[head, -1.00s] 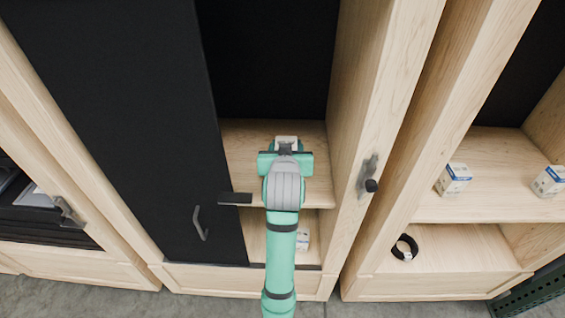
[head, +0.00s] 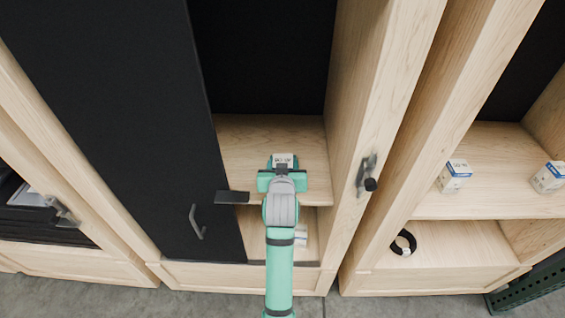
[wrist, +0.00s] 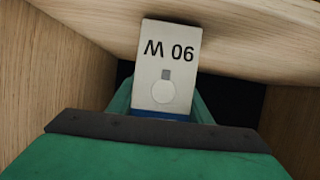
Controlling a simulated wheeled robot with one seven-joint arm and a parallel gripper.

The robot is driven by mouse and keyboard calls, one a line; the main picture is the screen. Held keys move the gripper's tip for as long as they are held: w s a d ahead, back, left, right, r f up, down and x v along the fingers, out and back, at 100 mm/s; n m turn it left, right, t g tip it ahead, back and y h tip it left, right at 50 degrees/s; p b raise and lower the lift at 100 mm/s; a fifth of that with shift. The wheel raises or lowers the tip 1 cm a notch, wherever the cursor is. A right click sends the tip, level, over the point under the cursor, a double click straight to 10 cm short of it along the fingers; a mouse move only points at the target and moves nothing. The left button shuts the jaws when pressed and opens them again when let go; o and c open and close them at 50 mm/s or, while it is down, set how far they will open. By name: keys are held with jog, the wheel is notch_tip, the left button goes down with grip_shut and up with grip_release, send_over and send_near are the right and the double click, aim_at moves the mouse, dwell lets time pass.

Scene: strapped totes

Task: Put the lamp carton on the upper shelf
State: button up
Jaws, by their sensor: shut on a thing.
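The lamp carton (head: 283,159), a small white box with dark lettering, is in my gripper (head: 283,174). In the wrist view the carton (wrist: 168,65) shows a pale face with upside-down lettering, a bulb-like picture and a blue edge at its base. My gripper (wrist: 165,112) is shut on it. In the head view the carton appears over the upper shelf (head: 245,145) of the open middle cabinet. I cannot tell whether it touches the shelf. The finger contact is partly hidden.
A black door (head: 130,130) stands left of the opening, and a wooden side panel (head: 365,110) with a dark latch (head: 367,178) stands right. A white box (head: 300,235) is partly visible on the lower shelf. The right cabinet holds two small cartons (head: 454,175) and a black ring (head: 403,243).

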jog(key=shift+w+f, duration=0.15)
jog(key=shift+f, duration=0.1)
jog(key=o, duration=1.1)
